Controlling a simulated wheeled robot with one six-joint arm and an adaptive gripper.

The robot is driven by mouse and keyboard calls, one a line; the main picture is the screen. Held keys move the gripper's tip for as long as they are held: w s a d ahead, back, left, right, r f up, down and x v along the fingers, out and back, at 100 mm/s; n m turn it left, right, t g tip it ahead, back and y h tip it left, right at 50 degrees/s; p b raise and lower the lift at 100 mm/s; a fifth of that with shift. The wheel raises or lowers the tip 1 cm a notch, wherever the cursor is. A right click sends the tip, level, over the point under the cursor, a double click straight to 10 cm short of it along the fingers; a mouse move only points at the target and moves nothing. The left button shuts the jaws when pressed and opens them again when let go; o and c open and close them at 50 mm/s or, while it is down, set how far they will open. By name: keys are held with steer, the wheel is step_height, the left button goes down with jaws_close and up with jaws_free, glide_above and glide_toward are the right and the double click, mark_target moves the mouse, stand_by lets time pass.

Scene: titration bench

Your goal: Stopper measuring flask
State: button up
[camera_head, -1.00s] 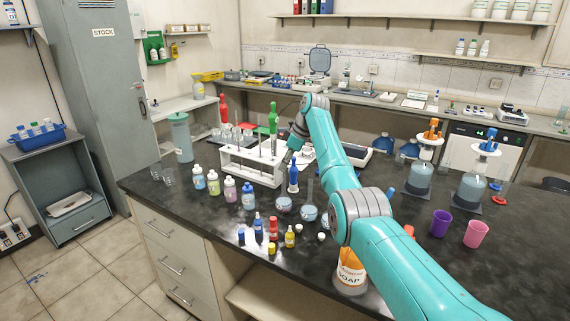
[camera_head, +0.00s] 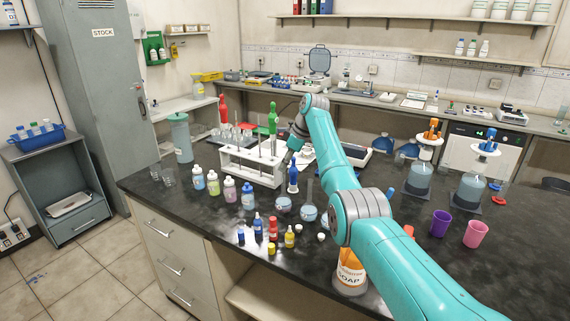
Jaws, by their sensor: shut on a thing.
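Two round clear flasks, a left flask (camera_head: 284,204) and a right flask (camera_head: 309,214), stand on the dark bench near the middle. Each holds some pale bluish liquid, and a narrow clear neck rises above the right one. I cannot tell whether either has a stopper. My gripper (camera_head: 288,157) is behind them, beside the white rack's right end and above a blue pump-like tool. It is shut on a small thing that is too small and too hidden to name.
The white rack (camera_head: 236,172) with upright glassware stands left of my gripper. The blue tool (camera_head: 293,180) stands close to the flasks. Several small bottles crowd the front. A purple cup (camera_head: 440,223) and pink cup (camera_head: 476,234) are at right. My arm crosses the bench's middle.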

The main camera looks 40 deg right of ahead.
steer(key=shift+f, duration=0.1)
stand_by(0.8)
steer(key=o, duration=1.3)
steer(key=shift+c, duration=0.2)
steer(key=shift+r, duration=3.5)
steer(key=shift+c, duration=0.3)
jaws_close()
steer(key=shift+f, duration=3.3)
